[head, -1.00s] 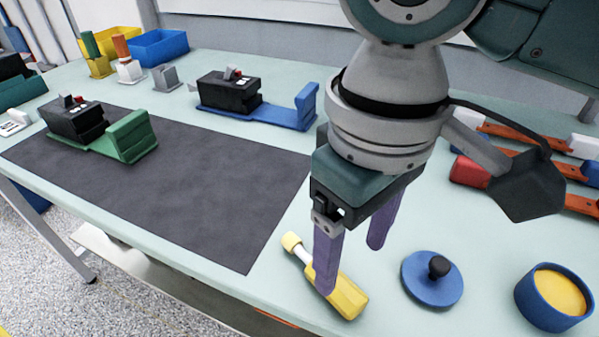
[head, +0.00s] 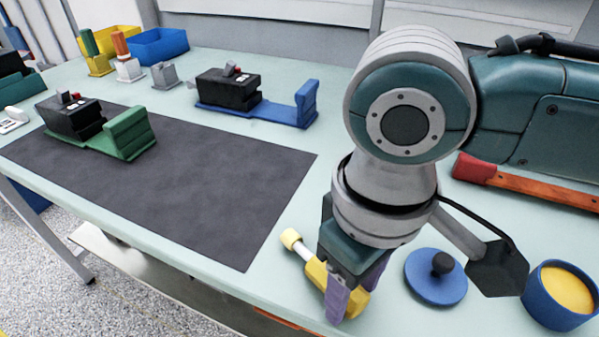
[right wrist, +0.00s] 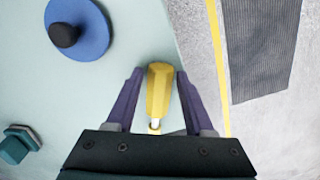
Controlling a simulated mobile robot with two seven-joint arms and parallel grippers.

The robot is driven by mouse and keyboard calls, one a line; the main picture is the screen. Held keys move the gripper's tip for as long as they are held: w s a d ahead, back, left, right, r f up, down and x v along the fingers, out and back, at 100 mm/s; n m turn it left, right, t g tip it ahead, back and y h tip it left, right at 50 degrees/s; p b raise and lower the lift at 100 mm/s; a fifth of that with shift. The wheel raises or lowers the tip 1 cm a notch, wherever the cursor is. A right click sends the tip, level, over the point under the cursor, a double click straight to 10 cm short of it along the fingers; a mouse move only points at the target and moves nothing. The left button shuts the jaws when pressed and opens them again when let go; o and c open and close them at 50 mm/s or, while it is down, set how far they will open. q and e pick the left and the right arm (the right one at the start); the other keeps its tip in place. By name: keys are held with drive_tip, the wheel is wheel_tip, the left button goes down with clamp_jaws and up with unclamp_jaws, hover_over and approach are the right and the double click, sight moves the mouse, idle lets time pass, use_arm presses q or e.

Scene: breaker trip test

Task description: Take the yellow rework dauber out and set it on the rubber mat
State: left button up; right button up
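The yellow dauber (head: 318,272) lies on the pale bench right of the dark rubber mat (head: 200,180), near the front edge. It has a thick yellow handle, a white shaft and a pale yellow tip. My right gripper (head: 356,295) is down over the handle, with its purple fingers on either side. In the right wrist view the handle (right wrist: 159,90) lies between the open fingers (right wrist: 159,88), with a gap showing on each side. Part of the handle is hidden by the gripper in the head view. My left gripper is not in view.
A blue lid (head: 432,285) with a black knob and a blue pot (head: 560,297) stand right of the gripper. A black device on a green base (head: 130,138) sits on the mat; another on a blue base (head: 270,112) stands behind. The mat's near right part is bare.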

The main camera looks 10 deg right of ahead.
drive_tip(key=c, duration=0.8)
